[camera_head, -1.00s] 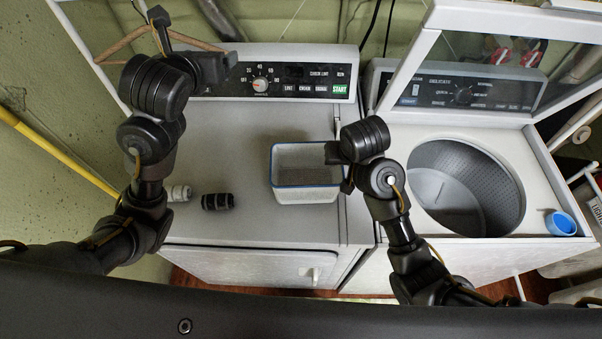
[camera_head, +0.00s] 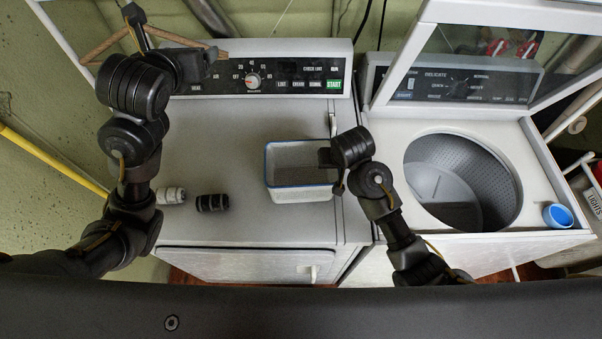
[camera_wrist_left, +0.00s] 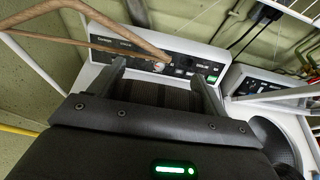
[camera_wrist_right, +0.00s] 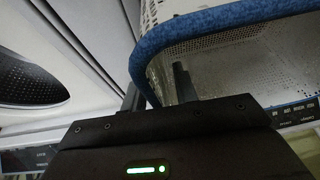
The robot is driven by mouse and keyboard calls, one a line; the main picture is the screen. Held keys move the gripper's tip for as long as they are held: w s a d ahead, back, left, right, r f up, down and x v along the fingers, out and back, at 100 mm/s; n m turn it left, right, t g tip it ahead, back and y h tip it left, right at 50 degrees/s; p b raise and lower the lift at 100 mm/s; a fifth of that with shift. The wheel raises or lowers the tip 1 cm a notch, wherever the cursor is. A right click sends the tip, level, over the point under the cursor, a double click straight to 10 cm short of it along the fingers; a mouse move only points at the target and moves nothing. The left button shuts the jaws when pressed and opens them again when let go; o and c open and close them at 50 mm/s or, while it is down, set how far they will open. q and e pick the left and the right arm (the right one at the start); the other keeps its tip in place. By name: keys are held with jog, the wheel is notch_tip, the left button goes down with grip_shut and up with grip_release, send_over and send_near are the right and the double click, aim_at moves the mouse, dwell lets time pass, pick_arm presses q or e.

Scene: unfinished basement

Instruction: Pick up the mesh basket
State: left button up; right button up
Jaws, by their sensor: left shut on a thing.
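The mesh basket (camera_head: 287,183) is a white, perforated rectangular bin with a blue rim, upright on the dryer top at its right side. It looks empty in its visible part. My right gripper (camera_head: 328,172) is at its right wall. In the right wrist view, its open fingers (camera_wrist_right: 156,92) straddle the blue-rimmed wall (camera_wrist_right: 150,58), one outside and one inside. My left gripper (camera_head: 205,62) is raised at the dryer's back left, away from the basket. In the left wrist view, its fingers (camera_wrist_left: 160,82) are closed around a dark ribbed thing (camera_wrist_left: 160,95), which I cannot identify.
A light rolled item (camera_head: 171,195) and a black one (camera_head: 212,202) lie on the dryer top (camera_head: 230,140). A wooden hanger (camera_head: 105,45) is near my left gripper. The open washer tub (camera_head: 460,180) is right, with a blue cup (camera_head: 557,216) on its edge.

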jog(key=shift+s+a, duration=0.15)
jog(key=shift+a, duration=0.05)
jog(key=shift+w+f, duration=0.2)
jog(key=shift+f, duration=0.05)
jog(key=shift+s, duration=0.1)
grip_shut()
